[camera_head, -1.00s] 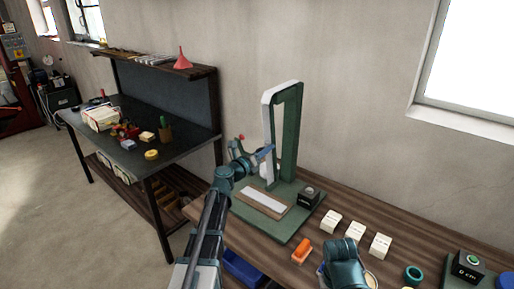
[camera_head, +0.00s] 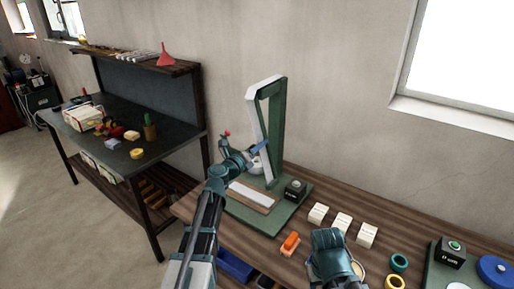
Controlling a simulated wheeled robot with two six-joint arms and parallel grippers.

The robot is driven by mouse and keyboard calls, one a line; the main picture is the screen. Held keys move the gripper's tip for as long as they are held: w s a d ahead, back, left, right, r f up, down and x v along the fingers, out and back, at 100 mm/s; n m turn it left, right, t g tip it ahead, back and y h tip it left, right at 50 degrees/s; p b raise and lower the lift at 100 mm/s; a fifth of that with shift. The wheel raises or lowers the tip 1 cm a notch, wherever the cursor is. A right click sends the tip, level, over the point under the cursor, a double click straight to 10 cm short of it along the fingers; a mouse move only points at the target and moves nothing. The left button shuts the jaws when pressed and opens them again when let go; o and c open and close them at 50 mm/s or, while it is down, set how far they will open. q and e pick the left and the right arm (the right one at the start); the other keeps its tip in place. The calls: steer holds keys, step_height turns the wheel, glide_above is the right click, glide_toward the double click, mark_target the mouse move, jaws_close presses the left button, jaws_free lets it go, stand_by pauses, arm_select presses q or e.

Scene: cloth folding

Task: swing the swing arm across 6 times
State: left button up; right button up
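A tall green stand (camera_head: 277,125) with a pale slanting bar (camera_head: 254,114) rises from a green base on the wooden bench. The base carries a white strip (camera_head: 251,193) on a brown board and a dark box (camera_head: 295,188). My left gripper (camera_head: 247,152) is low beside the stand's left side, near a blue piece (camera_head: 262,146) and a rounded white part (camera_head: 257,165). I cannot tell whether it touches them, and its fingers are too small to read. My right arm's teal wrist (camera_head: 330,251) is at the bench front; its fingertips are hidden.
Several white blocks (camera_head: 342,223), an orange piece (camera_head: 290,242), a teal ring (camera_head: 399,261), another dark box (camera_head: 451,250) and a blue disc (camera_head: 494,270) lie to the right. A cluttered dark workbench (camera_head: 88,136) stands at left.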

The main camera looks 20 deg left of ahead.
arm_select(q)
steer(key=o, duration=0.3)
steer(key=shift+s, duration=0.1)
steer(key=v, duration=1.3)
steer(key=shift+s, duration=0.3)
